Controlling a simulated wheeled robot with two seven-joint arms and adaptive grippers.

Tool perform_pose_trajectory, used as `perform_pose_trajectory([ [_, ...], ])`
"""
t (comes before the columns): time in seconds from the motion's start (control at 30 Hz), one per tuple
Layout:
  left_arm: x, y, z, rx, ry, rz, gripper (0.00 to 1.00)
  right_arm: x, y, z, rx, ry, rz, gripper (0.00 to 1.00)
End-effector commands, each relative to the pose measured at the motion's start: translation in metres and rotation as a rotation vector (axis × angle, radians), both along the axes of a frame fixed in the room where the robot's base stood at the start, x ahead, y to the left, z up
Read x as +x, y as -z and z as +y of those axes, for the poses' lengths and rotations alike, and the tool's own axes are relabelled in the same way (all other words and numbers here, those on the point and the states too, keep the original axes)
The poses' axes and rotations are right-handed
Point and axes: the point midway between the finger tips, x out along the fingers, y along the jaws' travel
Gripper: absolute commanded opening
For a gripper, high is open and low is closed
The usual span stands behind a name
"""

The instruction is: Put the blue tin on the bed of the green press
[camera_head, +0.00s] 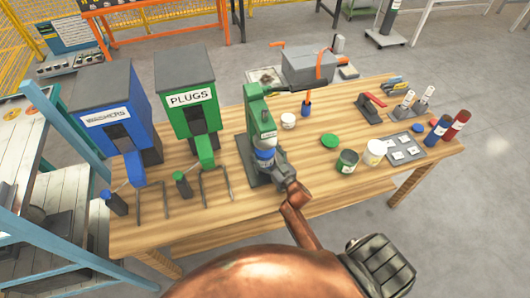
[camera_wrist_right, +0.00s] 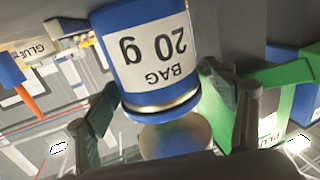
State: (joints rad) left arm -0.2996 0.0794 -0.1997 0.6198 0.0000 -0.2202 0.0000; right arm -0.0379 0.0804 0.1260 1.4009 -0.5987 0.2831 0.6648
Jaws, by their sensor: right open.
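The green press (camera_head: 256,112) stands near the middle of the wooden table on a dark grey base. The blue tin (camera_head: 264,157) is upright at the foot of the press column and appears to stand on the grey bed. In the right wrist view the blue tin (camera_wrist_right: 148,52) shows upside down, its label reading "BAG 20 g", with a grey surface at its base. My right gripper (camera_head: 277,172) is at the tin's near side. In the wrist view its fingers (camera_wrist_right: 165,100) are spread on either side of the tin, with a gap visible. My left gripper is not in view.
A blue washers bin (camera_head: 112,112) and a green plugs bin (camera_head: 187,95) stand to the left, with wire brackets in front. To the right are a green disc (camera_head: 329,141), a green tin (camera_head: 347,162), a white tin (camera_head: 375,152), a grey tray (camera_head: 391,158) and a red can (camera_head: 459,122).

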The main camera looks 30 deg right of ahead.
Motion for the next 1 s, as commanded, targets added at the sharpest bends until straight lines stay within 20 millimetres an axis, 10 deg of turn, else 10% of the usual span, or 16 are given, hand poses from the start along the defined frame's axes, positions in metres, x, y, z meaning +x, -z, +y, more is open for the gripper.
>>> perform_pose_trajectory([
  [0.63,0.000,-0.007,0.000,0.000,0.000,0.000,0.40,-0.105,-0.003,-0.002,0.006,0.001,0.013,0.76],
  [1.0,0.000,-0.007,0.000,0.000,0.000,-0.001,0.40,-0.122,-0.005,-0.002,0.005,0.000,0.008,0.76],
])
